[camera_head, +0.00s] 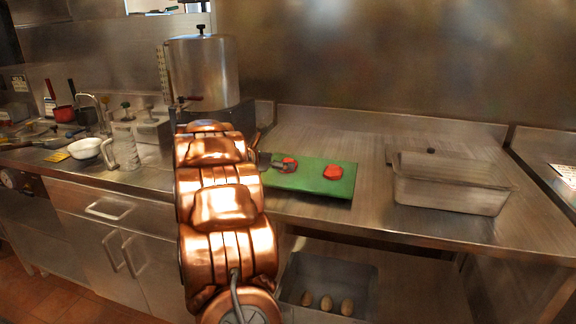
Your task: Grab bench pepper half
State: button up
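Two red pepper halves lie on a green cutting board (312,188) on the steel bench. One pepper half (333,172) lies alone towards the board's right end. The other pepper half (290,164) is at the left end, right at my gripper (281,166). My copper-coloured arm reaches forward from the bottom of the view and hides the bench to the left of the board. My gripper is small in the view and partly hidden by the arm. I cannot tell whether its fingers are open or shut, or whether they touch the left half.
A steel pan (452,193) with a lid stands right of the board. A tall metal urn (203,68) stands behind my arm. A white bowl (85,149) and a clear jug (124,147) are on the left counter. A bin (366,290) with several potato-like items sits below the bench.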

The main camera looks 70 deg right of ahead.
jog(key=x, duration=0.4)
jog(key=shift+f, duration=0.1)
jog(key=c, duration=1.2)
